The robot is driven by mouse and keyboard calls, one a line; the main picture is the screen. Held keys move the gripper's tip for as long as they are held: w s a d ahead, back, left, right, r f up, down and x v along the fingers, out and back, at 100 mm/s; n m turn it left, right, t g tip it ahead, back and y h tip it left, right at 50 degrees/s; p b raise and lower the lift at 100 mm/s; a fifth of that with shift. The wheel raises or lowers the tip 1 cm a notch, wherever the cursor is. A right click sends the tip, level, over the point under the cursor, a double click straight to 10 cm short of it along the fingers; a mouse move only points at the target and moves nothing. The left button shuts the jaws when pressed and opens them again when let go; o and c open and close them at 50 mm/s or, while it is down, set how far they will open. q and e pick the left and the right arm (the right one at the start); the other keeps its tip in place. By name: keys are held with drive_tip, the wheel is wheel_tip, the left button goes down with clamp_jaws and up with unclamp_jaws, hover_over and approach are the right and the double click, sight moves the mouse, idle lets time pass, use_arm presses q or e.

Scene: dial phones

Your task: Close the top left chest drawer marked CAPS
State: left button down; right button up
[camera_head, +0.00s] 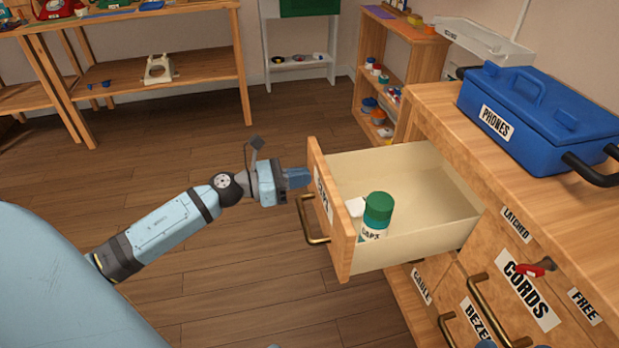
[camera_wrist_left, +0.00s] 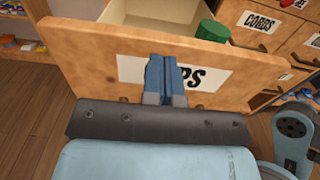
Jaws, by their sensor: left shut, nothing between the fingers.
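The CAPS drawer (camera_head: 332,212) stands pulled well out of the wooden chest (camera_head: 450,105). Its front carries a white label and a brass handle (camera_head: 312,222). Inside are a green-lidded jar (camera_head: 378,212) marked CAPS and a small white item (camera_head: 355,207). My left gripper (camera_head: 300,178) is shut and empty, with its fingertips at the outer face of the drawer front. In the left wrist view, the fingers (camera_wrist_left: 165,80) cover part of the label on the drawer front (camera_wrist_left: 85,60); I cannot tell whether they touch it.
A blue PHONES box (camera_head: 540,115) sits on the chest top. Below are the CORDS drawer (camera_head: 528,292), with a red latch (camera_head: 535,269), and a BEZEL drawer. Shelves (camera_head: 150,70) with phones stand at the back left. The wooden floor (camera_head: 230,290) is clear around the drawer.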

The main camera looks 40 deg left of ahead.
sight(320, 173)
use_arm(q)
drive_tip(key=shift+x, duration=1)
use_arm(e)
drive_tip(key=shift+f, duration=0.1)
use_arm(q)
drive_tip(key=shift+x, duration=0.8)
drive_tip(key=p+x, duration=0.3)
drive_tip(key=x, duration=2)
drive_tip(key=shift+d, duration=0.25)
use_arm(e)
drive_tip(key=shift+t, duration=0.9)
wheel_tip(320, 173, up, 4)
drive_tip(key=shift+d+r, duration=0.1)
drive_tip(key=shift+d, duration=0.05)
drive_tip(key=shift+r, duration=0.1)
use_arm(q)
drive_tip(key=shift+f, duration=0.1)
use_arm(e)
drive_tip(key=shift+w, duration=0.1)
